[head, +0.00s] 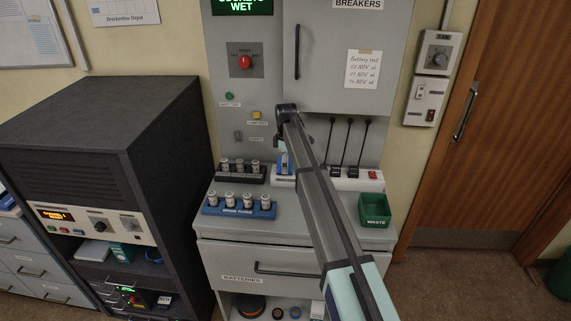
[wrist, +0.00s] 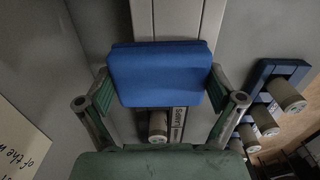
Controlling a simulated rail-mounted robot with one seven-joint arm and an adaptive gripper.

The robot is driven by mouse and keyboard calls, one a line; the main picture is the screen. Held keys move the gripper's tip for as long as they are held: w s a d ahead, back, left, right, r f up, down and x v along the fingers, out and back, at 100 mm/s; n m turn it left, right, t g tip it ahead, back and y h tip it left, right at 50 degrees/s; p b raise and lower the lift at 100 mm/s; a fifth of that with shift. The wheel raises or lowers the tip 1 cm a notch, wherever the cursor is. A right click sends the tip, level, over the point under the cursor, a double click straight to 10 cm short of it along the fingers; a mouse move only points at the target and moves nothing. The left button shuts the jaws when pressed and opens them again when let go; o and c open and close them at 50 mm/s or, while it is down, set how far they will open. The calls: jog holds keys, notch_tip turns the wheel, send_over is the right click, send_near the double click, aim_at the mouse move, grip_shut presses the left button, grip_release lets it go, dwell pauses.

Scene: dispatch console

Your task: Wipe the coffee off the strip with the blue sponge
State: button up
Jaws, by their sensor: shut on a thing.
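In the wrist view the blue sponge (wrist: 158,75) sits between the fingers of my gripper (wrist: 165,97), which is shut on it. In the head view a small blue patch (head: 284,162) shows beside my arm at the left part of the strip; it looks like the sponge. The white strip (head: 322,181) lies along the back of the console top, with black plugs and a red switch at its right part. My arm hides part of the strip. I cannot make out coffee on it, nor whether the sponge touches it.
A blue fuse rack (head: 238,209) with several fuses stands front left, with a dark rack (head: 240,177) behind it. A green waste bin (head: 375,210) stands at the right end of the console top. Black cords (head: 349,145) hang down to the plugs.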

aim_at(284, 177)
jog(key=shift+s+f, duration=0.2)
jog(key=shift+s, duration=0.15)
jog(key=shift+s+f, duration=0.15)
jog(key=shift+s, duration=1.1)
jog(key=shift+s+f, duration=0.1)
jog(key=shift+s, duration=1.1)
jog(key=shift+c, duration=0.7)
jog(key=shift+r, duration=0.1)
jog(key=shift+w+a+r+p, duration=0.1)
jog(key=shift+w+r+p, duration=0.05)
jog(key=shift+r+p, duration=0.35)
jog(key=shift+w+r+p, duration=0.1)
jog(key=shift+r+p, duration=0.9)
jog(key=shift+r, duration=1.55)
